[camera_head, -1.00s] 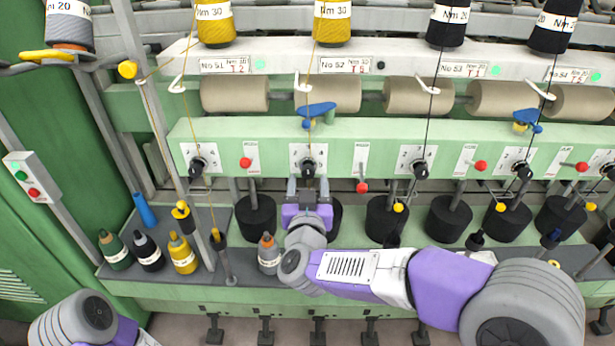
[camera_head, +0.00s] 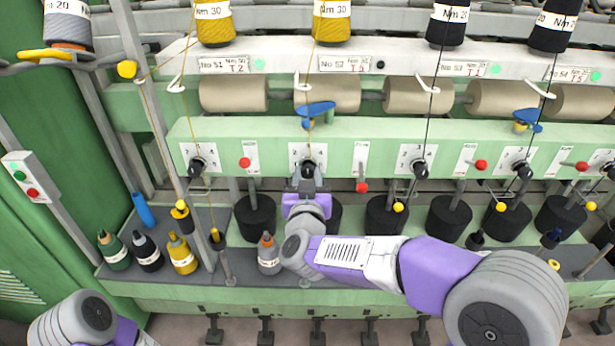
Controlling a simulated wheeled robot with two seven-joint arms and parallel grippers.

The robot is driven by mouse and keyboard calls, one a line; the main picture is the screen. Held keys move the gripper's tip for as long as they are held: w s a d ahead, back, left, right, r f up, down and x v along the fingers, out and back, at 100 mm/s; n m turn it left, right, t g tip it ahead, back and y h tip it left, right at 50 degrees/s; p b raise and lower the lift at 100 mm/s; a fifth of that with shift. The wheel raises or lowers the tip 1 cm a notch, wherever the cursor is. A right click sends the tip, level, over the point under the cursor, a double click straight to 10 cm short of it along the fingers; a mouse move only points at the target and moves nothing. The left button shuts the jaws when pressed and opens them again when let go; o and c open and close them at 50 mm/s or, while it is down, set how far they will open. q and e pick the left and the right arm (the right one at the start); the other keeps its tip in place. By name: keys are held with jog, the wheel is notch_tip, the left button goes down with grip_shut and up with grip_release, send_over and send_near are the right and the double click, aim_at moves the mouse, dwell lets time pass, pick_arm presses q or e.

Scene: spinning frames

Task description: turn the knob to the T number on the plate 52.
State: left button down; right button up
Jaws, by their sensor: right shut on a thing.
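The plate No 52 (camera_head: 345,64) is on the white rail in the head view and carries a red T number that looks like T 5. Below it, on the green beam, a black knob (camera_head: 308,166) sits on a white dial plate with numbers. My right gripper (camera_head: 307,178) reaches up from below and is shut on this knob. The fingers hide the lower part of the knob and dial, so its exact pointing is hard to read. My left gripper is out of view; only part of my left arm shows at the bottom left.
Similar knobs sit at the left (camera_head: 197,164) and right (camera_head: 420,168). A red-ended lever (camera_head: 362,187) and a blue part (camera_head: 317,110) are close to the gripper. Yarn threads hang in front of the beam. Several small cones stand on the grey shelf (camera_head: 210,262).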

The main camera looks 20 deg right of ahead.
jog(key=m+b, duration=0.3)
jog(key=m, duration=0.2)
jog(key=shift+f+b, duration=0.1)
jog(key=shift+b, duration=0.2)
jog(key=m+b, duration=0.4)
jog(key=m, duration=0.2)
jog(key=shift+m, duration=0.4)
jog(key=m+b, duration=0.4)
jog(key=m, duration=0.2)
jog(key=m+b, duration=0.2)
jog(key=m, duration=0.1)
jog(key=shift+a+m+b, duration=0.1)
jog(key=shift+m+b, duration=0.2)
jog(key=shift+b, duration=0.05)
jog(key=shift+r+m+b, duration=0.2)
jog(key=shift+m+b, duration=0.45)
jog(key=shift+m, duration=0.55)
jog(key=o, duration=1)
